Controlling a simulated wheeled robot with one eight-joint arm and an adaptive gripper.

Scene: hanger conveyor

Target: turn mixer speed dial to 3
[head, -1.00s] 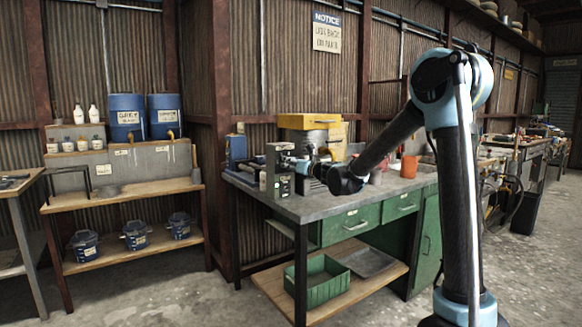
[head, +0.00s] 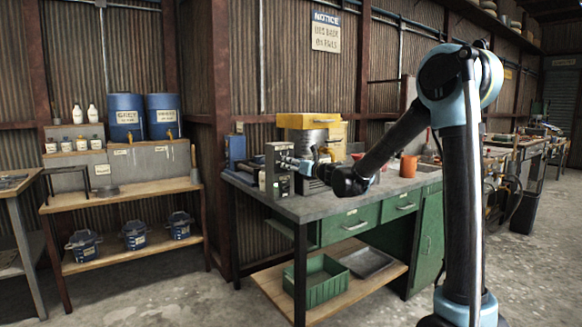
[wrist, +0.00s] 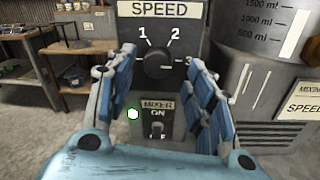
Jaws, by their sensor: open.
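The black speed dial (wrist: 158,62) sits on the grey control panel (wrist: 182,18) under a SPEED label, with numbers 1, 2 and 3 around it. Its pointer direction is too small to tell surely. The MIXER switch (wrist: 157,131) is below it, with ON above. My gripper (wrist: 157,88) is open, its two blue-padded fingers either side of the panel face, with no finger visibly closed on the dial. In the head view my gripper (head: 296,163) is at the control box (head: 279,170) on the workbench; the dial is not clear there.
A metal mixing vessel with volume marks (wrist: 268,75) stands right of the panel. The green-drawer workbench (head: 350,222) holds an orange cup (head: 409,166). A shelf with blue drums (head: 126,117) stands left. The floor in front is clear.

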